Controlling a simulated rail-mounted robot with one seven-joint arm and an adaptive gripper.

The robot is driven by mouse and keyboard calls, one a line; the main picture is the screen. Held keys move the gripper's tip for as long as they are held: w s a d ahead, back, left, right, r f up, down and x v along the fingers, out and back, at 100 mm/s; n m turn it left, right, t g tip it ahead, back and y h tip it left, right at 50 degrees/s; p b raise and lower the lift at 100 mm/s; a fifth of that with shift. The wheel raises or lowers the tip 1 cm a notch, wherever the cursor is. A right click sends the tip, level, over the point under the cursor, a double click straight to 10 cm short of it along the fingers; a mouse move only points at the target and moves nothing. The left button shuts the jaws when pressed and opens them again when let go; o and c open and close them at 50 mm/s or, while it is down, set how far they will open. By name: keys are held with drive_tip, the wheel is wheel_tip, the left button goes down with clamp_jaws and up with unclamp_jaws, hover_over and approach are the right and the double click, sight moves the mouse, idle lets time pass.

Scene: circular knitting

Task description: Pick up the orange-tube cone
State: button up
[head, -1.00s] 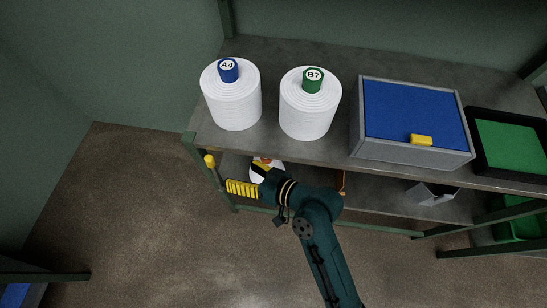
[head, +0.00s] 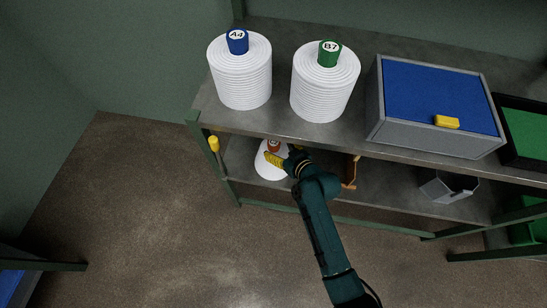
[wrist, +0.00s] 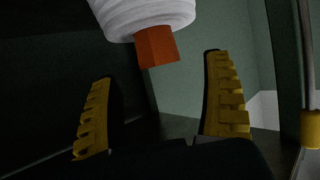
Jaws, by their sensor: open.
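The orange-tube cone (head: 266,167) is a white yarn cone with an orange tube top, standing on the lower shelf under the shelf edge in the head view. In the wrist view its orange tube (wrist: 157,46) and part of its white yarn (wrist: 142,16) show at the top. My gripper (head: 270,160) reaches into the lower shelf at the cone and partly hides it. In the wrist view my gripper (wrist: 160,105) has its yellow ribbed fingers wide apart. The tube lies between and beyond the fingertips, and nothing is held.
Cones A4 (head: 240,82) and B7 (head: 325,88) stand on the upper shelf (head: 300,135), close above my arm. A grey box with a blue lid (head: 440,95) is to their right. On the lower shelf are a brown frame-like item (head: 350,172) and a grey container (head: 447,186).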

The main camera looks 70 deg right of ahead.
sight(275, 143)
drive_tip(key=b+x, duration=0.2)
drive_tip(key=x, duration=0.3)
drive_tip(key=shift+s+a, duration=0.1)
drive_tip(key=shift+s, duration=0.05)
drive_tip(key=c, duration=1.3)
drive_tip(key=shift+r, duration=0.2)
drive_tip(key=shift+c, duration=0.2)
